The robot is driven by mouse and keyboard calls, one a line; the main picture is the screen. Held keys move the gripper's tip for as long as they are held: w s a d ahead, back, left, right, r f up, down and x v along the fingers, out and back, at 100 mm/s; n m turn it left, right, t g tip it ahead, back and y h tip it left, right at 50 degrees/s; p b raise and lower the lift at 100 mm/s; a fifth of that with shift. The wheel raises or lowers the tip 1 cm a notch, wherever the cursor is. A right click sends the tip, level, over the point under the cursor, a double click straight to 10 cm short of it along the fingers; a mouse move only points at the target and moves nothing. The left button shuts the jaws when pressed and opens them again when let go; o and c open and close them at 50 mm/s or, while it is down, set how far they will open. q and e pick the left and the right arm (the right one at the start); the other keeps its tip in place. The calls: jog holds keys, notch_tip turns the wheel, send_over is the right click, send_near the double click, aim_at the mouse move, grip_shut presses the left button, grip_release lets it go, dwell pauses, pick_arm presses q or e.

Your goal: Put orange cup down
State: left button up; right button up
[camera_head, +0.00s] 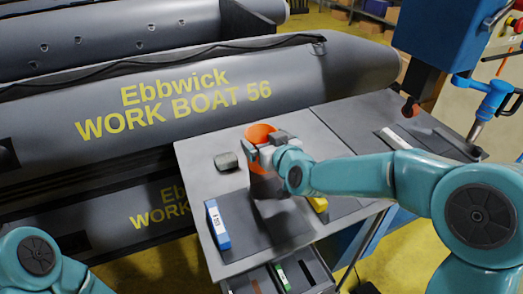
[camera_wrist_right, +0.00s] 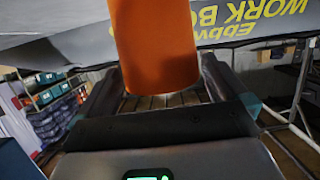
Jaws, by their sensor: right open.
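The orange cup (camera_head: 260,133) is upright at the far middle part of the grey table (camera_head: 190,160) in the head view. My right gripper (camera_head: 264,146) is at the cup, and its jaws are open with a finger to each side of it. The gripper hides part of the cup, and I cannot tell whether its base touches the table. In the right wrist view the cup (camera_wrist_right: 155,50) fills the upper middle, between the open fingers (camera_wrist_right: 160,85). My left arm shows at the lower left of the head view, but its gripper is out of view.
A small grey-green block (camera_head: 226,161) lies left of the cup. An open drawer (camera_head: 285,277) is below. A grey inflatable boat (camera_head: 200,85) stands behind.

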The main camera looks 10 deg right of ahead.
aim_at(256, 133)
jog(key=x, duration=0.3)
jog(key=c, duration=1.1)
